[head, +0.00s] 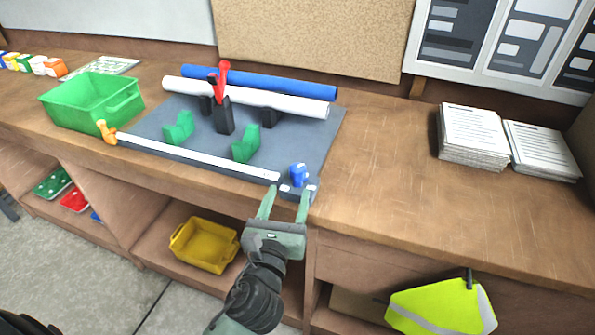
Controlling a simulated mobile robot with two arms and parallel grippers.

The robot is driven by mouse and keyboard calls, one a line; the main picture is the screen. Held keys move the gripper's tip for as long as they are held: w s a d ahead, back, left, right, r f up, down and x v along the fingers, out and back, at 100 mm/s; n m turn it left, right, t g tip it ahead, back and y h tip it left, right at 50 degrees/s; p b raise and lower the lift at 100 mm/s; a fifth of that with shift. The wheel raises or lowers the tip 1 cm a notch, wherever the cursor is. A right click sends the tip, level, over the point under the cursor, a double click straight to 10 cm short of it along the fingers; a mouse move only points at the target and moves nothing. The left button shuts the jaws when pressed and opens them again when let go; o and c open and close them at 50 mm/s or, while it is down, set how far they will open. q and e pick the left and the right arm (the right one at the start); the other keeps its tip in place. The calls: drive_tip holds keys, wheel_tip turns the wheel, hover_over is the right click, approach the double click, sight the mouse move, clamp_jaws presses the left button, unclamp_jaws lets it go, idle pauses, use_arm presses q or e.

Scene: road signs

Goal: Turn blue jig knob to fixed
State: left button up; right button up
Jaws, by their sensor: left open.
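The blue jig knob (298,173) stands on a small dark base (290,190) at the front right corner of the grey jig board (325,140). The base has small white marks that are too small to read. My left gripper (284,200) is open, its two green fingers pointing at the base from the front. The fingertips are close to the near side of the base, below the knob in the picture. I cannot tell whether they touch the base. Nothing is between the fingers. My right gripper is not in view.
A green bin (92,100) stands left; paper stacks (472,135) lie right. Bench between is clear.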

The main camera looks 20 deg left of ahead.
sight(296, 178)
use_arm(q)
drive_tip(key=shift+w+d+r+m, duration=0.2)
drive_tip(key=shift+m, duration=0.2)
drive_tip(key=shift+w+r, duration=0.15)
drive_tip(key=shift+w, duration=0.2)
drive_tip(key=w, duration=0.2)
drive_tip(key=w+p, duration=0.1)
drive_tip(key=w, duration=0.3)
drive_tip(key=shift+w+a+p, duration=0.3)
drive_tip(key=shift+w+a, duration=0.1)
clamp_jaws()
